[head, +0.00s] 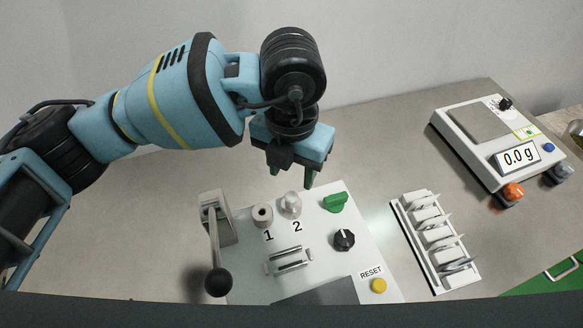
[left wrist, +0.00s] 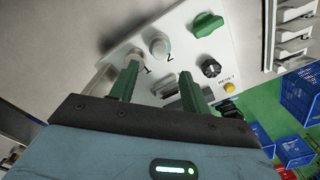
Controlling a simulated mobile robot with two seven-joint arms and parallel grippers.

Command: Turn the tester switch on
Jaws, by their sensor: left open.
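The tester is a white panel (head: 315,226) on the grey table. It carries a green switch handle (head: 335,202) at its back right, a black knob (head: 344,240) with a white mark, and a yellow RESET button (head: 379,285). Two posts marked 1 (head: 262,215) and 2 (head: 290,204) stand at its back left. The green handle also shows in the left wrist view (left wrist: 207,25). My left gripper (head: 291,177) is open and empty above the panel's back edge, apart from the green handle and to its left. My right gripper is not in view.
A lever with a black ball (head: 218,282) stands at the panel's left. A white rack (head: 435,243) with several thin packets is to its right. A scale (head: 484,140) reading 0.0 g stands at the back right. Blue crates (left wrist: 300,95) show in the left wrist view.

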